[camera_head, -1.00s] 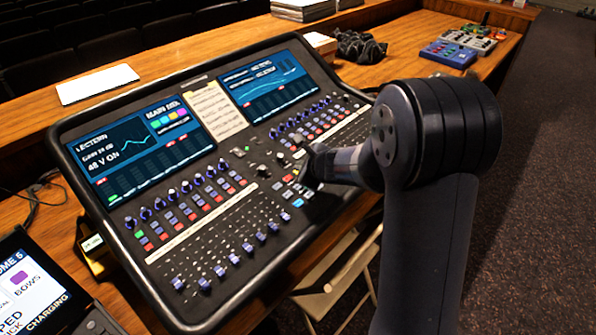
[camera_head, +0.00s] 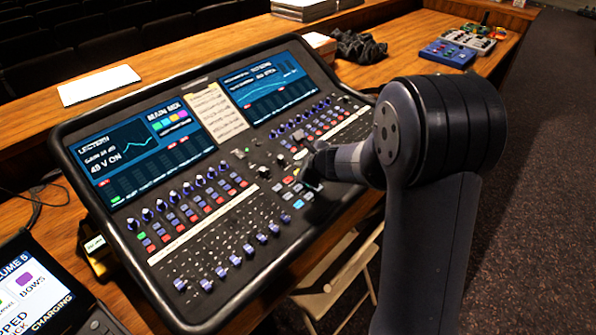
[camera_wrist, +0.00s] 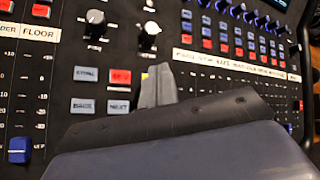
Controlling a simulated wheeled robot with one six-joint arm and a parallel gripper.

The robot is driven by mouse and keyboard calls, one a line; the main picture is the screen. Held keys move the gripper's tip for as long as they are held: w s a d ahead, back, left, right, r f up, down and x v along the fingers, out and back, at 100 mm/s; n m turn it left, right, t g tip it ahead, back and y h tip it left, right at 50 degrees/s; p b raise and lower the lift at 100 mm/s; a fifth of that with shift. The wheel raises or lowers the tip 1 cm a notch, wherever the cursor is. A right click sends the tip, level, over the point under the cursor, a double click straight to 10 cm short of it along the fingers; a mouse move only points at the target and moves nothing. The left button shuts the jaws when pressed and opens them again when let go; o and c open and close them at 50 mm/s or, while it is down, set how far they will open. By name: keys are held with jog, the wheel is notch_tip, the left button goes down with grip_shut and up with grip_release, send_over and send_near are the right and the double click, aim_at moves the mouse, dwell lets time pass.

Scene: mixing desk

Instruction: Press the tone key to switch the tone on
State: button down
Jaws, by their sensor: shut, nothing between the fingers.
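The mixing desk (camera_head: 130,235) lies tilted on the wooden counter, with its keys and knobs facing me. My gripper (camera_head: 308,172) is over the middle of the desk, beside a small cluster of keys. In the wrist view my gripper (camera_wrist: 158,82) is shut and empty, its fingers pointing at the panel. A small yellow patch (camera_wrist: 144,76) shows at the left edge of the fingers, mostly covered. Left of it are a red key (camera_wrist: 121,77), a NEXT key (camera_wrist: 118,107) and a BACK key (camera_wrist: 82,106). No tone label is readable. Contact with the panel cannot be told.
A blue fader cap (camera_wrist: 18,150) is at lower left. Rows of knobs and faders surround the keys. A tablet (camera_head: 35,290) stands at lower left, and a blue box (camera_head: 447,54) at upper right.

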jog(key=r+p, duration=0.3)
jog(key=r, duration=0.1)
jog(key=shift+s+d+r+p, duration=0.15)
jog(key=shift+d+r+p, duration=0.05)
jog(key=shift+r+p, duration=0.2)
jog(key=shift+f, duration=0.15)
jog(key=shift+f+b, duration=0.45)
jog(key=shift+b, duration=0.15)
jog(key=shift+r+p, duration=0.2)
jog(key=shift+p, duration=0.5)
jog(key=shift+r+p, duration=0.1)
jog(key=shift+p, duration=0.25)
notch_tip(320, 180, up, 4)
jog(key=p, duration=0.3)
jog(key=shift+s+d+r, duration=0.1)
jog(key=shift+s+r, duration=0.05)
